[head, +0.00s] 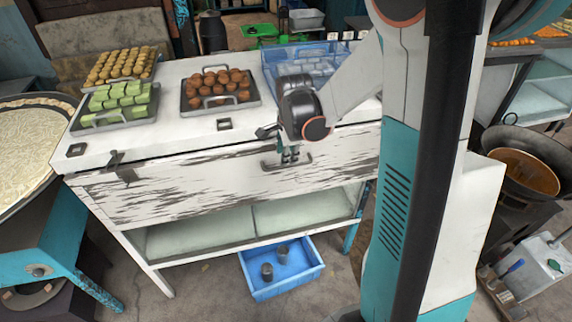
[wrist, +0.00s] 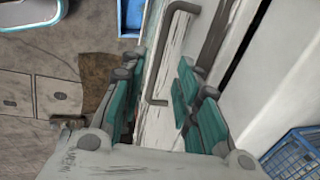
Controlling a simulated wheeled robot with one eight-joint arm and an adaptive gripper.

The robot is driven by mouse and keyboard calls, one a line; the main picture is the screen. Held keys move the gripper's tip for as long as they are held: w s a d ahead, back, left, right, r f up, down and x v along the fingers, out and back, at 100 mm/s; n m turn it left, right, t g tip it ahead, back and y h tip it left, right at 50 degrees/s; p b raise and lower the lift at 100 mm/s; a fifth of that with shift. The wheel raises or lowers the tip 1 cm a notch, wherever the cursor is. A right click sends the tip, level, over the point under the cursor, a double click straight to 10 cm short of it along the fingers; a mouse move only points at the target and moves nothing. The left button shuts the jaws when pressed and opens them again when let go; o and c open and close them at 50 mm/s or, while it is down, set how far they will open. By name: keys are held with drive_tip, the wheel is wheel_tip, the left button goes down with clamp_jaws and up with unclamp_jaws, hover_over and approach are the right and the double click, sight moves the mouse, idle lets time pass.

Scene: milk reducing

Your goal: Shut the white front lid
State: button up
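The white front lid (head: 200,185) is a long, weathered panel with dark scratches along the front of the white counter. A dark line runs along its upper edge, and open space shows below its lower edge. A grey bar handle (head: 300,162) sits near the lid's top right of centre. My gripper (head: 286,152) is at this handle. In the wrist view, my gripper (wrist: 158,80) has its teal fingers apart, with the handle (wrist: 168,50) showing between and beyond them. I cannot tell whether a finger touches the handle. The lid (wrist: 152,120) shows there as a narrow scratched strip.
On the counter top (head: 180,85) are trays of green sweets (head: 122,98), yellow sweets (head: 120,66) and brown balls (head: 215,85), plus a blue basket (head: 290,60). A blue crate (head: 262,290) with cups lies on the floor below. A wide pan (head: 30,140) stands left.

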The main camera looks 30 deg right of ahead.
drive_tip(key=b+x, duration=0.1)
drive_tip(key=x, duration=0.4)
drive_tip(key=shift+w+f, duration=0.1)
drive_tip(key=shift+f, duration=0.25)
drive_tip(key=shift+c, duration=0.4)
clamp_jaws()
